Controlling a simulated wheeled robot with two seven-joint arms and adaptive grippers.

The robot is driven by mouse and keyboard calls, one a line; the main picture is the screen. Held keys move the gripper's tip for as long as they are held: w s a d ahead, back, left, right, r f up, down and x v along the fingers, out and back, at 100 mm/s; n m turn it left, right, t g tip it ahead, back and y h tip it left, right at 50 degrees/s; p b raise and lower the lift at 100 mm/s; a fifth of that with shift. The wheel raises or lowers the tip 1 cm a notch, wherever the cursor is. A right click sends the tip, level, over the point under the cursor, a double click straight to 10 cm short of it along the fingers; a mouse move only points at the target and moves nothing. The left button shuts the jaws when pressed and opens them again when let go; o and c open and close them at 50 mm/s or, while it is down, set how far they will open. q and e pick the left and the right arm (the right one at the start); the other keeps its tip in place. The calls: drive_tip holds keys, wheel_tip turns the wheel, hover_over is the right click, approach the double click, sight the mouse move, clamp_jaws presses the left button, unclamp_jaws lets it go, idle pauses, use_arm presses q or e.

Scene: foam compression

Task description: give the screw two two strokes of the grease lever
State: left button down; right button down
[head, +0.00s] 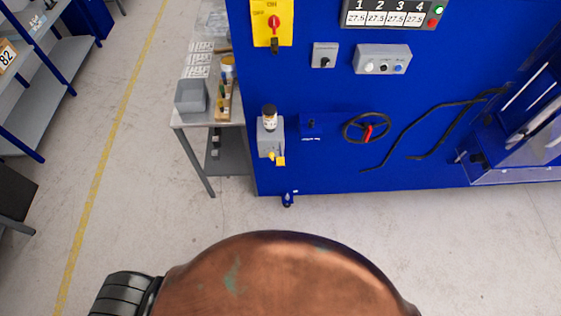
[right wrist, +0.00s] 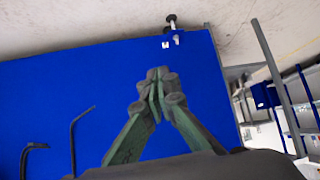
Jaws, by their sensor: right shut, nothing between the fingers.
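The grease unit (head: 270,136) is a grey box with a dark-capped reservoir on top, fixed low on the blue machine front in the head view. Its small yellow lever (head: 280,161) sticks out at the lower right of the box. My right gripper (right wrist: 157,85) shows in the right wrist view, fingers together and empty, in front of the blue panel (right wrist: 60,85). The grease unit and lever cannot be made out in that view. My right gripper is outside the head view, and my left gripper is in neither view.
A red-handled handwheel (head: 367,128) and a black cable (head: 408,128) are right of the grease unit. A grey table (head: 180,118) with bins stands to its left. A castor foot (head: 288,199) is below. The floor in front is clear.

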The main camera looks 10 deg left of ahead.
drive_tip(key=s+d+f+m+g+h, duration=0.1)
drive_tip(key=s+d+f, duration=0.3)
drive_tip(key=s, duration=0.5)
drive_tip(key=s+d+f+m+g+h+b, duration=0.1)
drive_tip(key=s+d+f+g, duration=0.3)
drive_tip(key=s+d, duration=0.3)
drive_tip(key=s+d+f+m+g+h, duration=0.1)
drive_tip(key=s+d+f+g, duration=0.2)
drive_tip(key=s, duration=0.9)
drive_tip(key=d+f, duration=0.2)
drive_tip(key=d, duration=0.1)
drive_tip(key=shift+s+f+h+b, duration=0.25)
drive_tip(key=shift+h+b, duration=0.05)
drive_tip(key=shift+b, duration=0.05)
drive_tip(key=shift+s+d, duration=0.1)
